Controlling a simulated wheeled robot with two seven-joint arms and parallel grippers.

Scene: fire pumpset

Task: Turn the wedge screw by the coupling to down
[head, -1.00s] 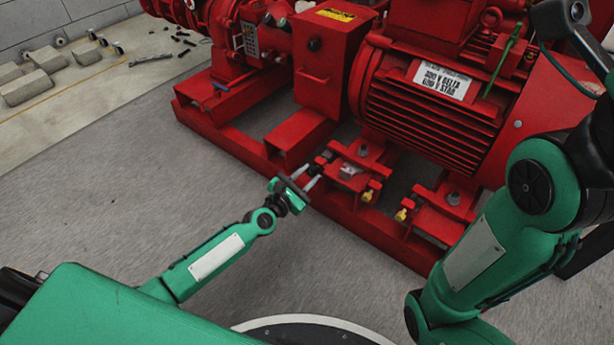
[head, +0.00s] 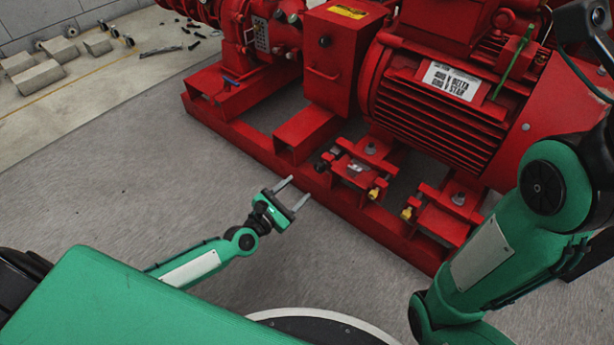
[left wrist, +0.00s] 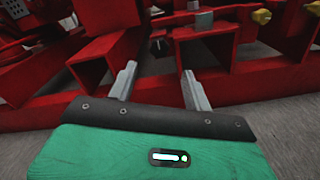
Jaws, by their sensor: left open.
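The wedge screw by the coupling shows as a small dark piece (head: 322,166) at the left end of the near motor-foot mount (head: 352,170), on the red base frame. It is also small and dark in the left wrist view (left wrist: 158,46), beyond and roughly between my fingertips. Its exact turn cannot be told. My left gripper (head: 299,188) is open and empty, with its two grey fingers pointing at the frame. The fingers (left wrist: 159,68) stand apart from the screw, short of it. My right arm fills the right side, but its gripper is out of view.
A second mount with a yellow-headed screw (head: 406,214) sits to the right; another yellow-headed screw (head: 374,193) is on the near mount. The red motor (head: 430,110) and coupling box (head: 340,60) rise behind. Grey floor (head: 110,200) is clear at left.

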